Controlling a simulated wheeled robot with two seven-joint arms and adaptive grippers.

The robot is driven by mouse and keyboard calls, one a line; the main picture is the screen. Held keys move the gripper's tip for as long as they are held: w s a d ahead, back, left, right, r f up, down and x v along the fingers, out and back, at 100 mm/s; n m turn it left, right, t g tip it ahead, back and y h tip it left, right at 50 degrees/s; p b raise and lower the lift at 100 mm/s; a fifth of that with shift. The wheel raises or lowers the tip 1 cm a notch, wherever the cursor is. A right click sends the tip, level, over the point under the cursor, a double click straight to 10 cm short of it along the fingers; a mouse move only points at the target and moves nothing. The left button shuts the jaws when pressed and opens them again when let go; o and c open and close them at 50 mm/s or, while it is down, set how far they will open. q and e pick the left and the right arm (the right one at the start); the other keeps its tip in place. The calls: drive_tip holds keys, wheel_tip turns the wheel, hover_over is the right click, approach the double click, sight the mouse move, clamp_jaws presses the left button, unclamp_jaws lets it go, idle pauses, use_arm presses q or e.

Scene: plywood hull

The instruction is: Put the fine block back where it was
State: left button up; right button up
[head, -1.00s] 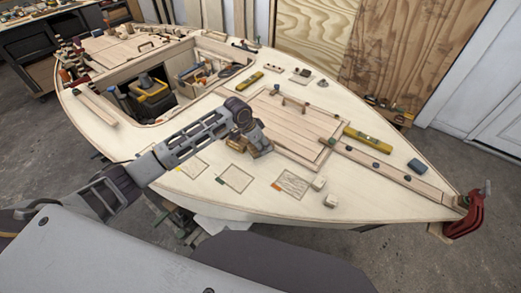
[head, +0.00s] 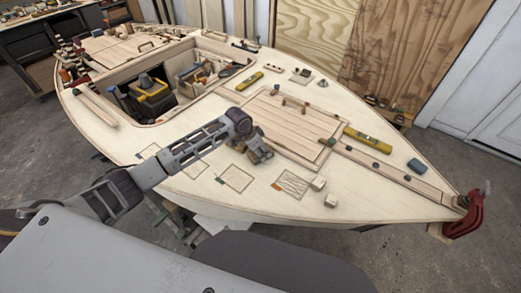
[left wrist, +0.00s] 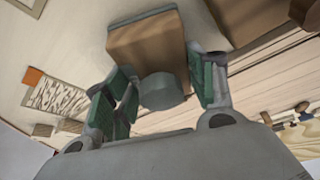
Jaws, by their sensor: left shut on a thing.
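My left gripper (head: 259,155) is over the deck, beside the near edge of the planked hatch. Drawn outlines lie on the near deck: a bare one (head: 235,179) with a green tag, another bare one (head: 195,169), and a scribbled one (head: 292,185) with an orange tag. The scribbled outline also shows in the left wrist view (left wrist: 55,97). My right gripper is out of view.
Two small pale blocks (head: 319,183) (head: 331,200) sit right of the scribbled outline. The planked hatch (head: 290,125) has handles; a yellow level (head: 368,139) lies beyond it. A red clamp (head: 465,215) grips the bow. The open cockpit (head: 165,90) holds tools.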

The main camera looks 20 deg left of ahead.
use_arm(q)
drive_tip(key=shift+f, duration=0.1)
drive_tip(key=o, duration=1)
drive_tip(key=shift+o, duration=0.2)
drive_tip(key=v, duration=1.2)
drive_tip(key=shift+d, duration=0.1)
